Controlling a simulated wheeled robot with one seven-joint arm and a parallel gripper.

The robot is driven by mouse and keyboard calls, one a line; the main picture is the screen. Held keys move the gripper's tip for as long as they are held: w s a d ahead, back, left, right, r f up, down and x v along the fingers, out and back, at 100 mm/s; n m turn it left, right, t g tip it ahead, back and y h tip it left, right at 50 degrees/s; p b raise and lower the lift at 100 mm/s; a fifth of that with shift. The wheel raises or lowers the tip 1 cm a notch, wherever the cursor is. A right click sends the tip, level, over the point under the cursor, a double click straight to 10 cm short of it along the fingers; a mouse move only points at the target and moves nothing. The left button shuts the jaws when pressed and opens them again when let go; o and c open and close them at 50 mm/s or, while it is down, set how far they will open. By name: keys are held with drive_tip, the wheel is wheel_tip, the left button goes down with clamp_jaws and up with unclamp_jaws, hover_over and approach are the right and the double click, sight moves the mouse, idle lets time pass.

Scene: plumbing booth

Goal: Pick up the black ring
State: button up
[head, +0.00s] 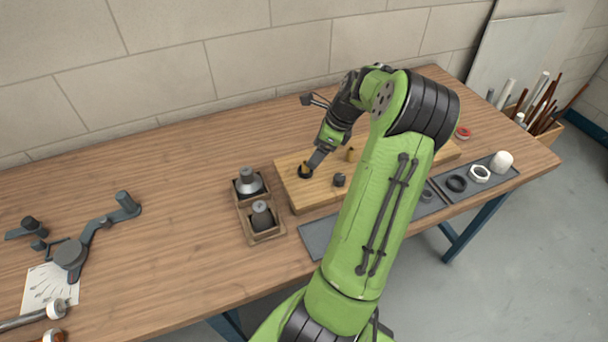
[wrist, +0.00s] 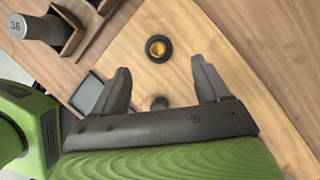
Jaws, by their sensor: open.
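In the head view a dark ring shape (head: 304,172) sits on the board's left part, beside my fingertips. My gripper (wrist: 161,72) is open and empty, pointing down at the board; it also shows in the head view (head: 313,163). Another black ring (head: 456,183) lies on the grey mat at the right, far from my gripper.
On the wooden board (head: 300,197) stand a dark fitting (head: 340,180) and a brass fitting (head: 351,154). A wooden holder (head: 244,226) with grey cylinders is left of it. The grey mat (head: 318,236) holds a white ring (head: 480,173) and white cup (head: 502,161). The table's left middle is clear.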

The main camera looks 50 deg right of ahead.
drive_tip(key=b+x, duration=0.2)
drive_tip(key=x, duration=0.5)
drive_tip(key=shift+f, duration=0.2)
drive_tip(key=shift+s+a+r, duration=0.1)
